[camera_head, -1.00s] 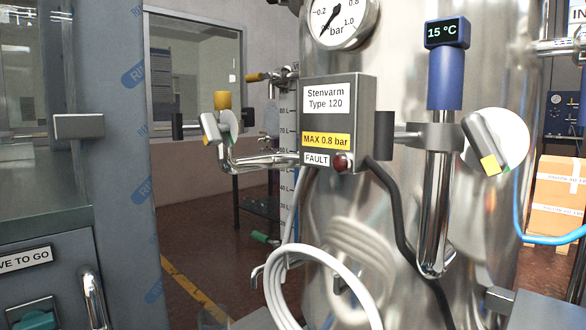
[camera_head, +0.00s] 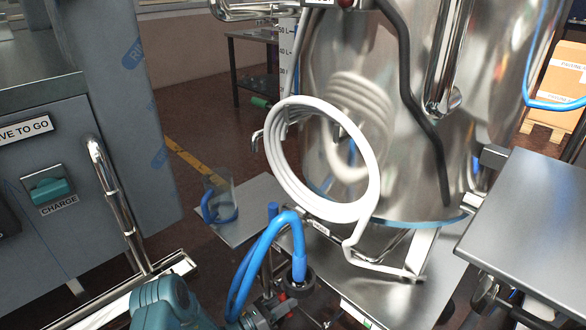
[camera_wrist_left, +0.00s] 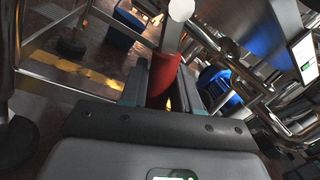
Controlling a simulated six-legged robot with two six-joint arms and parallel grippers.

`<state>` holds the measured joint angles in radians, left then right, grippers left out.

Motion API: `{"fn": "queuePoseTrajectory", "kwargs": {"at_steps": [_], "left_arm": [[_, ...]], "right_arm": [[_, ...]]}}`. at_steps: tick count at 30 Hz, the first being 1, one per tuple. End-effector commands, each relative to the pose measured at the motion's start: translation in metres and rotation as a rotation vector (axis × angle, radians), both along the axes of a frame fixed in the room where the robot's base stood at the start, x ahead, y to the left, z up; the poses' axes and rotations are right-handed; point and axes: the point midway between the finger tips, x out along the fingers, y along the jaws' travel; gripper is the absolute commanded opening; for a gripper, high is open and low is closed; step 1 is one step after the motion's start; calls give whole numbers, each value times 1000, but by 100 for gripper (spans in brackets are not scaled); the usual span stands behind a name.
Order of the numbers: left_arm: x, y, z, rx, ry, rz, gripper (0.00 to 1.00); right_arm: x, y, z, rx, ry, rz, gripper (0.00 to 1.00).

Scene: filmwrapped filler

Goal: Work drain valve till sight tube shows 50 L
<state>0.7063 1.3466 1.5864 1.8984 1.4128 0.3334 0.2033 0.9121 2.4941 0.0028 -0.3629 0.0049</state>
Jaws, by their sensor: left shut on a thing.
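In the left wrist view my left gripper (camera_wrist_left: 161,84) is shut on a red handle (camera_wrist_left: 164,72), which stands between its two fingers. A round pale end shows just above the handle. In the head view my teal left arm comes in at the bottom, and a small bit of red (camera_head: 283,296) shows by the valve fittings below the tank (camera_head: 385,130). The sight tube scale (camera_head: 287,55) runs down the tank's left side, with marks near 50, 40 and 30 L; its top is cut off. I cannot make out the liquid level. My right gripper is not in view.
A coiled white hose (camera_head: 366,170) hangs before the tank. A blue hose (camera_head: 268,245) loops close to my left arm. A clear jug (camera_head: 219,198) stands on a metal shelf (camera_head: 245,232). A grey cabinet (camera_head: 120,100) is left, a steel table (camera_head: 535,215) right.

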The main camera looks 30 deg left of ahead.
Motion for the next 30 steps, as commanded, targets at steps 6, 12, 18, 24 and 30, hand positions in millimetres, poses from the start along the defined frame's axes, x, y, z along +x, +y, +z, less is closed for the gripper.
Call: {"fn": "queuePoseTrajectory", "kwargs": {"at_steps": [6, 12, 18, 24, 30], "left_arm": [[4, 12, -4, 176, -61, 1, 0], [7, 20, -6, 299, -103, 1, 0], [8, 25, -7, 378, -130, 1, 0], [9, 28, -7, 416, -145, 1, 0], [9, 28, -7, 426, -148, 0, 0]], "right_arm": [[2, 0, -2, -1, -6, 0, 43], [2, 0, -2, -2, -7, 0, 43], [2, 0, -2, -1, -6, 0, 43], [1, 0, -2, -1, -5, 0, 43], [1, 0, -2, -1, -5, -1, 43]]}}
